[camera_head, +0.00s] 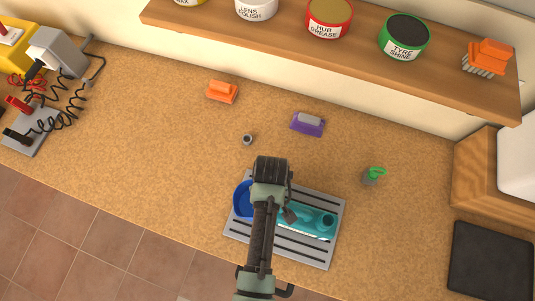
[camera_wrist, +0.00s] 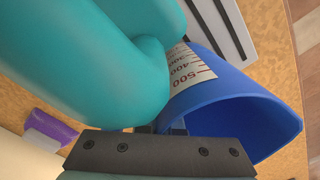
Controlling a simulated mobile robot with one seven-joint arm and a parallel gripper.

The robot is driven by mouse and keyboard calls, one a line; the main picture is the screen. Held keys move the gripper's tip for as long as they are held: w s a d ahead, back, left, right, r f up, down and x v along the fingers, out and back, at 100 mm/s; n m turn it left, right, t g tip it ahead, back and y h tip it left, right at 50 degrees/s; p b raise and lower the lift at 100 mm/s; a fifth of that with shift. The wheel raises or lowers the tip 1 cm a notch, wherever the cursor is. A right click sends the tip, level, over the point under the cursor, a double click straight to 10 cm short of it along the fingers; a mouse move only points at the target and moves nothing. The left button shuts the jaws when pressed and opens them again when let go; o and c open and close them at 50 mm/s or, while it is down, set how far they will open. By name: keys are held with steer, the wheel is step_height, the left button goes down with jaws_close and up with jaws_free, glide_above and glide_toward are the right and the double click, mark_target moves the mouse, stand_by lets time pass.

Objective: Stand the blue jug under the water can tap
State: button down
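The blue jug (camera_head: 243,200) stands on a grey slotted tray (camera_head: 335,232), partly hidden by my arm in the head view. In the wrist view the jug (camera_wrist: 235,108) shows its wide rim and a white scale with red numbers. My gripper (camera_wrist: 172,128) is right at the jug, with its dark palm bar across the bottom of the view. The fingers are mostly hidden, so I cannot tell whether they are closed on the jug. No tap is clearly visible. A white container (camera_head: 520,165), partly cut off, is at the right; I cannot tell whether it is the water can.
A teal object (camera_head: 308,220) lies on the tray beside the jug and looms close in the wrist view (camera_wrist: 90,70). An orange brush (camera_head: 222,92), purple brush (camera_head: 308,124), small grey cup (camera_head: 247,139) and green-handled item (camera_head: 374,176) are behind. A dark mat (camera_head: 490,262) lies right.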

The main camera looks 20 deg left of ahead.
steer(key=shift+f, duration=0.15)
steer(key=c, duration=1.1)
jaws_free()
